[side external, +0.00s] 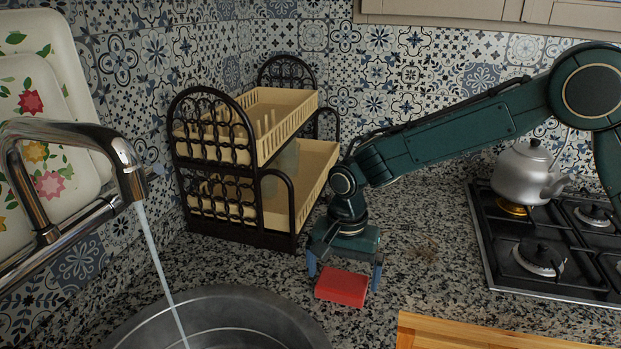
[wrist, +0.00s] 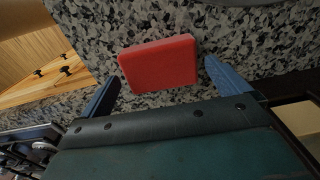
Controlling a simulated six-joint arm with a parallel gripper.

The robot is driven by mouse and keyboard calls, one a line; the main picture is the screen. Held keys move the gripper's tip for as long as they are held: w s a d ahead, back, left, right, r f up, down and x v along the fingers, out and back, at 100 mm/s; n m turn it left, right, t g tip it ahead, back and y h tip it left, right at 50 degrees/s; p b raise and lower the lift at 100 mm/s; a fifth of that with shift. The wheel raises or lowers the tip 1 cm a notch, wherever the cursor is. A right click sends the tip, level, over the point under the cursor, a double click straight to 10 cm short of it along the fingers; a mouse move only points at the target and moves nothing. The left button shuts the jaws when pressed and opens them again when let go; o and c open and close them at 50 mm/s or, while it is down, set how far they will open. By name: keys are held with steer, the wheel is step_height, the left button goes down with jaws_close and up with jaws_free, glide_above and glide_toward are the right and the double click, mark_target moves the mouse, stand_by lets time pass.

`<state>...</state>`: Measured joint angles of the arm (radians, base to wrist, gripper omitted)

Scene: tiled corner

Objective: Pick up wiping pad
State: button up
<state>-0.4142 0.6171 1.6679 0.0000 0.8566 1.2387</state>
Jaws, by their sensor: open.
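The wiping pad (side external: 342,287) is a red rectangular block lying flat on the speckled granite counter, between the dish rack and the wooden edge. My gripper (side external: 343,274) is open and points down right above and behind the pad, with one blue finger near each end of it. In the wrist view the red pad (wrist: 160,64) lies ahead of the gap between the blue fingers of my gripper (wrist: 160,84). The fingers do not visibly touch the pad, and nothing is held.
A two-tier dish rack (side external: 240,212) stands close behind and left. A metal basin (side external: 290,318) with running water from the faucet (side external: 128,170) is at front left. A gas stove (side external: 487,240) with a kettle (side external: 527,172) is at right. Wooden cabinetry (side external: 430,325) is at front right.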

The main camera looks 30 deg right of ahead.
steer(key=shift+f, duration=1.3)
steer(key=c, duration=0.8)
